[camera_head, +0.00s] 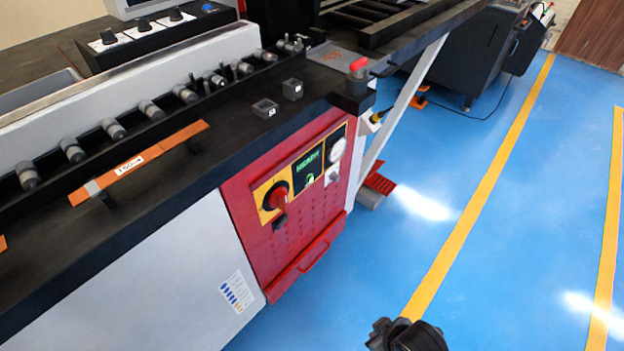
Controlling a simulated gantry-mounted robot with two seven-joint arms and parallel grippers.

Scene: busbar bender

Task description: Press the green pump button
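A small green button (310,179) sits on a dark plate on the red front panel (300,230) of the machine, just below a green lettered sign (308,163). Nothing covers the button, and no gripper is near it. A dark rounded part, apparently of my own arm, shows at the bottom edge, well below and right of the panel. No gripper fingers can be made out, so neither gripper is seen.
A red rotary switch on a yellow plate (268,216) is left of the button; a round gauge (338,150) is right. A red knob (358,65) stands on the worktop corner above. A slanted grey leg (402,105) is right of the panel. Blue floor (400,240) in front is clear.

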